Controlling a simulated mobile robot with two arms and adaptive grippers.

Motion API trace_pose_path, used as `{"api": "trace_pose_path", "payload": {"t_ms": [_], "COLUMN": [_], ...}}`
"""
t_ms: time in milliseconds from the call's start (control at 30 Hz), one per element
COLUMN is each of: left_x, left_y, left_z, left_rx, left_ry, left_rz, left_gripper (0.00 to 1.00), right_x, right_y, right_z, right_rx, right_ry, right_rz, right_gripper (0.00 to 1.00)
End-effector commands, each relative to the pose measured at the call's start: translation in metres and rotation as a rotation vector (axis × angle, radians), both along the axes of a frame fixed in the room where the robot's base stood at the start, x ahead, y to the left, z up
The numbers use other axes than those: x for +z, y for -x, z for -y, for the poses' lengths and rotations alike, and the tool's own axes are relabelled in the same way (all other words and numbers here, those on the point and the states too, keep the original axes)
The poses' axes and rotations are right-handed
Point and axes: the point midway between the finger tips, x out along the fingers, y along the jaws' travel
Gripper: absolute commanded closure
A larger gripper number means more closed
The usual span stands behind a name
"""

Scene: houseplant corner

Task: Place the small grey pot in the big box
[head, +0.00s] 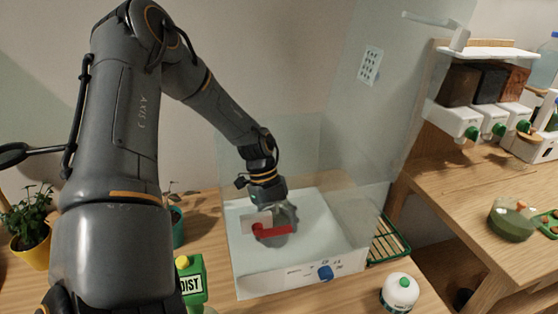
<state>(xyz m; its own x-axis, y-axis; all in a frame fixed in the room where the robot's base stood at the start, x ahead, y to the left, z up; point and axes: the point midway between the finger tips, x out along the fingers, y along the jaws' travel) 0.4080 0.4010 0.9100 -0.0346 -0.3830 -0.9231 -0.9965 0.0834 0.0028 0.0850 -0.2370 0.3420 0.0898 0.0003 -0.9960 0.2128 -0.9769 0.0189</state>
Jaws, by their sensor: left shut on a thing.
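The big box (301,279) has a white base with a blue knob on its front and tall clear walls. My left arm comes in from the left and reaches down into it. My left gripper (270,214) is over the box floor, shut on a grey rounded thing that looks like the small grey pot (288,216). The gripper hides part of the pot. A red piece and a white piece show at the gripper, in front of the pot. I cannot tell whether the pot touches the floor. My right gripper is out of view.
A yellow-potted plant (32,247) is at the left. Dispensers (455,118) stand on the right-hand table.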

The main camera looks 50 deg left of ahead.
Motion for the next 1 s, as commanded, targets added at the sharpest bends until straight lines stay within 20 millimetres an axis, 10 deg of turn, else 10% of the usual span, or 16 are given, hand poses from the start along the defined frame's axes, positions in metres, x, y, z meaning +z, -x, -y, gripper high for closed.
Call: {"api": "trace_pose_path", "payload": {"t_ms": [333,367,467,1000], "left_x": [-0.004,-0.003,-0.002,0.015], "left_y": [0.000,0.000,0.000,-0.002], "left_z": [0.000,0.000,0.000,-0.006], "left_rx": [-0.001,-0.001,0.000,0.000], "left_ry": [0.000,0.000,0.000,-0.002], "left_rz": [0.001,0.000,0.000,0.005], "left_gripper": [0.69,0.25,0.05,0.05], "right_x": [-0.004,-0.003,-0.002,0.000], "right_y": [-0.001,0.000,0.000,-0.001], "right_z": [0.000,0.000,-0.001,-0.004], "right_rx": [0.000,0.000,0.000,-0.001], "right_ry": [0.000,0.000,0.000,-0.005], "right_rz": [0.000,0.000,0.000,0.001], "right_gripper": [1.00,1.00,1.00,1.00]}}
